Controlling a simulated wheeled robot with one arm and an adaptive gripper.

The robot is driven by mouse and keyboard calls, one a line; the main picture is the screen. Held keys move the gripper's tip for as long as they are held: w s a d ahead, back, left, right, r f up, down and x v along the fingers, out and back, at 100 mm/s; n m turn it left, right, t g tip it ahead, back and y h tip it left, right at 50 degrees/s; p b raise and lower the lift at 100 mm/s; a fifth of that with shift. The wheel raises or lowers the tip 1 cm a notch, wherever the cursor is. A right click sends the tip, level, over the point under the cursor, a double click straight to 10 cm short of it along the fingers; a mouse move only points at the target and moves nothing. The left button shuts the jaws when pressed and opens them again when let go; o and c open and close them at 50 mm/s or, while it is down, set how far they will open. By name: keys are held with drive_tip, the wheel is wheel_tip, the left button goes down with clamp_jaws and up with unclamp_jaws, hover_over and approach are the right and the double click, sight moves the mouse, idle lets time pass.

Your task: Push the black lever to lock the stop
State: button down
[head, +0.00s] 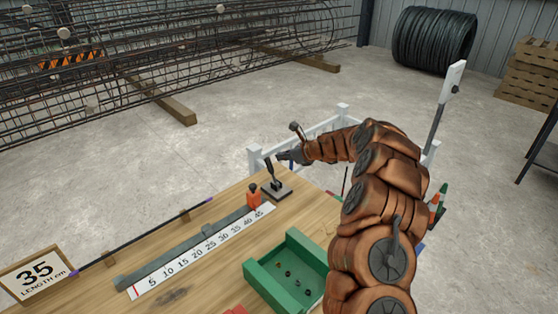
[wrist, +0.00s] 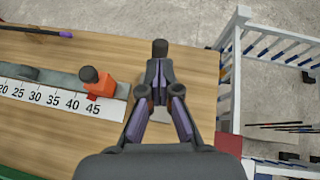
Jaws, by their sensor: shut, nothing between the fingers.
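The black lever (head: 269,171) stands upright on a small grey base plate (head: 277,191) near the table's far corner. In the wrist view its dark top (wrist: 160,47) shows just beyond my fingertips; the rest is hidden behind the fingers. The orange stop (head: 253,197) with a black knob sits on the grey rail near the 45 mark; it also shows in the wrist view (wrist: 100,86). My gripper (head: 281,156) is shut and empty, close to the lever's upper end. I cannot tell whether it touches the lever.
A white scale strip (head: 204,250) runs beside the rail. A thin dark rod (head: 140,237) lies behind it, near a "35 length" sign (head: 36,272). A green bin (head: 289,271) is at the front. A white railing (head: 328,126) stands beyond the table edge.

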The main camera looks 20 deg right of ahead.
wheel_tip(320, 180, up, 8)
drive_tip(key=s+d+b, duration=0.1)
drive_tip(key=d, duration=0.1)
drive_tip(key=shift+s+d+f, duration=0.2)
drive_tip(key=shift+s+d, duration=0.05)
drive_tip(key=shift+d, duration=0.1)
drive_tip(key=s+a+r+n+g, duration=0.25)
drive_tip(key=s+a+n, duration=0.55)
drive_tip(key=s, duration=0.4)
drive_tip(key=s+a+r+n+g, duration=0.2)
drive_tip(key=s+a+n+g, duration=0.3)
drive_tip(key=s+a, duration=0.6)
drive_tip(key=s+d+f+n+g+h, duration=0.1)
drive_tip(key=s+n, duration=0.4)
drive_tip(key=s, duration=0.7)
drive_tip(key=s+d+f+n+g+h, duration=0.1)
drive_tip(key=s+d+n, duration=0.4)
drive_tip(key=s, duration=0.7)
drive_tip(key=s+d+f+n+g+h, duration=0.1)
drive_tip(key=s+d+f+n+h, duration=0.2)
drive_tip(key=s, duration=0.9)
drive_tip(key=shift+f+n+h, duration=0.2)
drive_tip(key=shift+n+h, duration=0.8)
drive_tip(key=shift+a+g, duration=0.1)
drive_tip(key=shift+g, duration=0.15)
